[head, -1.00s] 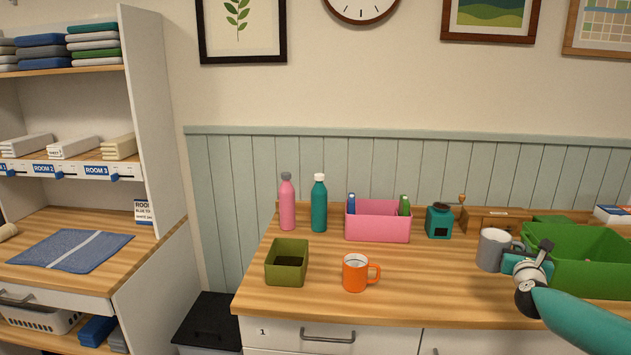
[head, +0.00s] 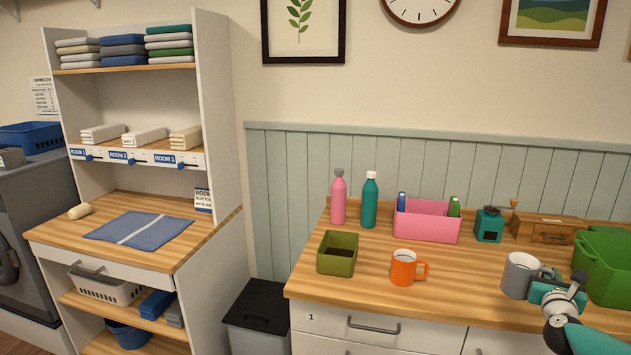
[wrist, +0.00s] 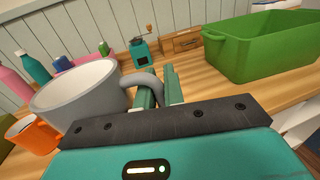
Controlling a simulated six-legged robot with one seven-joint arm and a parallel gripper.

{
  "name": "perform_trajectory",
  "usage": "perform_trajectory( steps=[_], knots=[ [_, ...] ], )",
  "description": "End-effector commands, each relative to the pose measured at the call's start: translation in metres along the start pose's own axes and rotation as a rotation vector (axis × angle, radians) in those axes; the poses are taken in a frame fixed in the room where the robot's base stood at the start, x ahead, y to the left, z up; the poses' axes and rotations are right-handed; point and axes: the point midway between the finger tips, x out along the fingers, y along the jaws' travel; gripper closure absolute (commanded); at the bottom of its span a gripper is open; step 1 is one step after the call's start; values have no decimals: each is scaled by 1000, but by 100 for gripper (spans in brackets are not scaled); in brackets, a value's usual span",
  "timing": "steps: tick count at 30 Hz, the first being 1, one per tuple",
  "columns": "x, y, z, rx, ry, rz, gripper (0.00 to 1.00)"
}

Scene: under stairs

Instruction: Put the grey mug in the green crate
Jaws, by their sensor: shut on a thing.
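The grey mug (head: 519,275) is at the right part of the wooden counter in the head view, upright. In the wrist view the grey mug (wrist: 85,95) is large at the left, its handle between my fingers. My gripper (head: 553,284) is shut on that handle; its fingers (wrist: 158,90) show in the wrist view. I cannot tell for sure whether the mug's base touches the counter. The green crate (head: 606,268) stands to the right of the mug, cut by the frame edge; in the wrist view it (wrist: 262,50) is at the upper right, apart from the mug.
An orange mug (head: 404,268) and an olive square pot (head: 338,254) stand left of the grey mug. Behind are a pink bin (head: 427,222), pink bottle (head: 339,198), teal bottle (head: 370,201), teal grinder (head: 489,226) and wooden box (head: 545,229). Counter shows between mug and crate.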

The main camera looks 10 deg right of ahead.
Motion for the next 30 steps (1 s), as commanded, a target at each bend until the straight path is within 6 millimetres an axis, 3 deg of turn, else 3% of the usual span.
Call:
perform_trajectory(
  steps=[8,24,30],
  knots=[
    [-51,100,-44,10,1,142,100],
    [-178,344,-153,14,0,481,100],
    [-214,415,-186,12,-3,580,100]
  ],
)
